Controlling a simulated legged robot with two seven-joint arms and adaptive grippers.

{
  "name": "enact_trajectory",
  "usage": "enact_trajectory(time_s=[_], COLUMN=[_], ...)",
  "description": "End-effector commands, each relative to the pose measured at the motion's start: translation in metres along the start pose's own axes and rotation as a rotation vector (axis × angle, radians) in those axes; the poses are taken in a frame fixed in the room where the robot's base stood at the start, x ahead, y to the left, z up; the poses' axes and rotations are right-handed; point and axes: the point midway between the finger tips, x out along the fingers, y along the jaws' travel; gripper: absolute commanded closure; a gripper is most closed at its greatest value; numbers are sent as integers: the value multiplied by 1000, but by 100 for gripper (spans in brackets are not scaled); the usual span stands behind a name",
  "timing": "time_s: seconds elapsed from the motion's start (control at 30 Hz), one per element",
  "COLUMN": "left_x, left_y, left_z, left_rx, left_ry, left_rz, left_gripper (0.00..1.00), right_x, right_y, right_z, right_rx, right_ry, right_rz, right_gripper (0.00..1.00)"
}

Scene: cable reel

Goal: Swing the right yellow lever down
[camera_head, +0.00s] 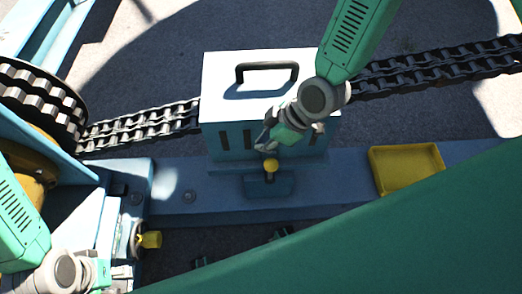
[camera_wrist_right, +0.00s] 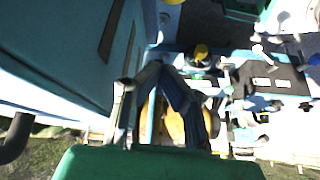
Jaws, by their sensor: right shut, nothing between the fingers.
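The right yellow lever has a round yellow knob (camera_head: 270,166) on a short dark stem, standing up from a blue mount in front of the box. In the right wrist view a yellow knob (camera_wrist_right: 201,52) shows just beyond the fingertips. My right gripper (camera_head: 264,144) is shut and empty, just above and behind the knob in the head view. I cannot tell whether it touches the knob. My left gripper (camera_head: 122,275) is at the lower left, partly cut off by the frame, and its fingers are unclear. Another yellow knob (camera_head: 150,240) sticks out near it.
A white-topped blue box (camera_head: 222,78) with a black handle (camera_head: 268,68) stands right behind the right gripper. A heavy chain (camera_head: 150,125) runs on both sides of it. A yellow tray (camera_head: 405,165) lies to the right on the blue beam. The reel (camera_head: 40,100) is at left.

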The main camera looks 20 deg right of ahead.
Motion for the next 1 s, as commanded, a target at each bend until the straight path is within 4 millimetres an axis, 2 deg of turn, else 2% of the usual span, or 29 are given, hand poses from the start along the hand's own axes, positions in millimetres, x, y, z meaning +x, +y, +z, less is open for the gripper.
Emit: enact_trajectory(time_s=[0.47,0.53,0.7,1.0], left_x=[33,34,38,38], left_y=[0,0,0,0], left_z=[2,2,2,2], left_rx=[0,0,0,0], left_ry=[0,-1,0,0], left_rz=[0,0,0,0], left_gripper=[60,60,60,60], right_x=[98,89,81,78], right_y=[-1,0,-1,-1], right_z=[3,16,33,39], right_rx=[1,6,3,2], right_ry=[-1,-2,-1,-1], right_rz=[-2,0,-1,-1], right_gripper=[100,100,100,100])
